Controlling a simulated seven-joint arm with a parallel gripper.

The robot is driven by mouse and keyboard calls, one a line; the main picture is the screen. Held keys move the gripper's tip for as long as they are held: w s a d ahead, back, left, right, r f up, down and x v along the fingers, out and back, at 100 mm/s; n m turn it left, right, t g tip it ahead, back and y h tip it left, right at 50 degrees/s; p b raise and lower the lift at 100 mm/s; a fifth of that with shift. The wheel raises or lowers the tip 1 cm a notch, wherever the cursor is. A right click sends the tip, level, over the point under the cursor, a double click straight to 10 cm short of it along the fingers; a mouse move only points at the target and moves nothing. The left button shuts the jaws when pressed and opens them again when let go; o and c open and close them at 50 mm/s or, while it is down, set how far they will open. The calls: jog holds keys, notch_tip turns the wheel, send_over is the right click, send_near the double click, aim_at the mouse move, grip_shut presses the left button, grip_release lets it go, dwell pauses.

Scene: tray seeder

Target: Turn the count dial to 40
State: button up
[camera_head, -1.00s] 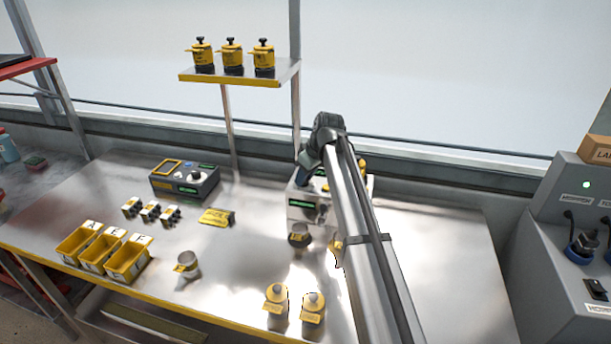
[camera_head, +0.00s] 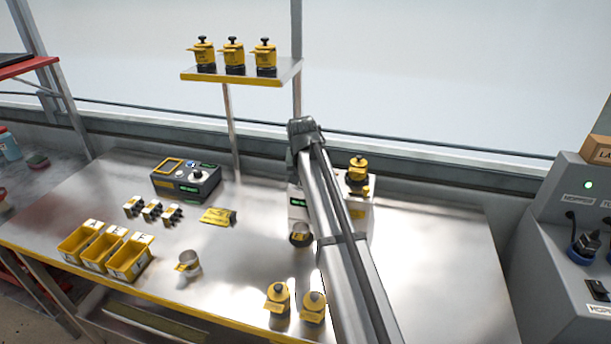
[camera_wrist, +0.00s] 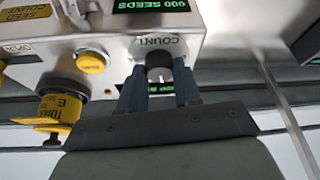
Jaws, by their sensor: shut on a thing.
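The count dial (camera_wrist: 158,62) is a small black knob with a white mark, set in the pale seeder (camera_wrist: 110,42) beside the lettering "COUNT" in the wrist view. My gripper (camera_wrist: 160,88) has its two dark blue fingers on either side of the dial and is shut on it. A display (camera_wrist: 152,5) reads "000 SEEDS"; another green display shows partly between the fingers. In the head view the seeder (camera_head: 362,214) stands at the back of the bench, partly covered by my arm. The dial and fingertips are hidden there.
A yellow button (camera_wrist: 92,62) and a yellow canister (camera_wrist: 60,108) are left of the dial in the wrist view. In the head view a dark cup (camera_head: 300,236) stands before the seeder, and two yellow-topped jars (camera_head: 278,298) (camera_head: 313,308) stand near the front edge.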

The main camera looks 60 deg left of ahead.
jog(key=m+t+h, duration=0.1)
jog(key=m, duration=0.2)
jog(key=shift+s+a+m, duration=0.1)
jog(key=shift+m, duration=0.3)
jog(key=shift+m+t+h, duration=0.4)
jog(key=shift+m+h, duration=0.3)
jog(key=shift+m, duration=1.3)
jog(key=o, duration=1)
jog(key=shift+o, duration=0.2)
jog(key=v, duration=1.3)
jog(key=shift+s+r, duration=0.15)
jog(key=shift+r, duration=0.2)
jog(key=shift+a, duration=0.1)
